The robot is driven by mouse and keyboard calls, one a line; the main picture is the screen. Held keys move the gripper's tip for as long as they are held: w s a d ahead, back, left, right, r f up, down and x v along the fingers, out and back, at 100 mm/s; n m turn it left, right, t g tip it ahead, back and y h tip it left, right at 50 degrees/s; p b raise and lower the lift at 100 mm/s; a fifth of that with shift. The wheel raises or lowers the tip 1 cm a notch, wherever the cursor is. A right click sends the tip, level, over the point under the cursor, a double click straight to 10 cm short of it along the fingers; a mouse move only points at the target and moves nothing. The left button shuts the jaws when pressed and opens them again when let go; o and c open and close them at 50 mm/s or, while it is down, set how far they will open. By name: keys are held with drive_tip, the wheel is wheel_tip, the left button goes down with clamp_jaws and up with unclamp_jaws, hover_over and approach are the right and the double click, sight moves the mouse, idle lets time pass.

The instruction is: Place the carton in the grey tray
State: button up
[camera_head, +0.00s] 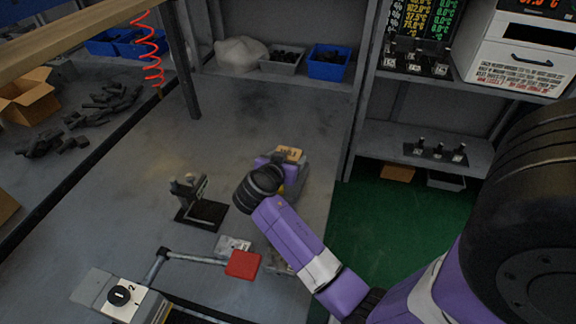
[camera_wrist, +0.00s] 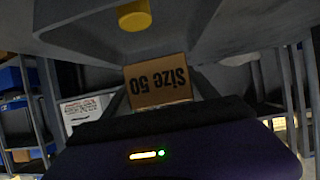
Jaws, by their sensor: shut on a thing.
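In the head view the carton (camera_head: 291,153) shows just beyond my wrist, over the bench, and my arm hides most of my gripper. My gripper is shut on the carton. A grey tray (camera_head: 283,68) with dark parts stands at the back of the bench, beside a blue bin. Another greyish tray (camera_head: 446,182) lies low under the right shelf.
A grey block with a yellow knob (camera_wrist: 134,16) is close to my gripper. A black-based fixture (camera_head: 201,212) and a red plate on a bar (camera_head: 243,264) stand on the bench. A blue bin (camera_head: 328,62) and white bag (camera_head: 240,53) flank the back tray.

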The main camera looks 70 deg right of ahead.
drive_tip(key=shift+f, duration=1.6)
drive_tip(key=shift+f, duration=0.15)
drive_tip(key=o, duration=1.1)
drive_tip(key=b+v, duration=0.1)
drive_tip(key=v, duration=0.6)
drive_tip(key=shift+a+r, duration=0.2)
drive_tip(key=shift+a, duration=0.05)
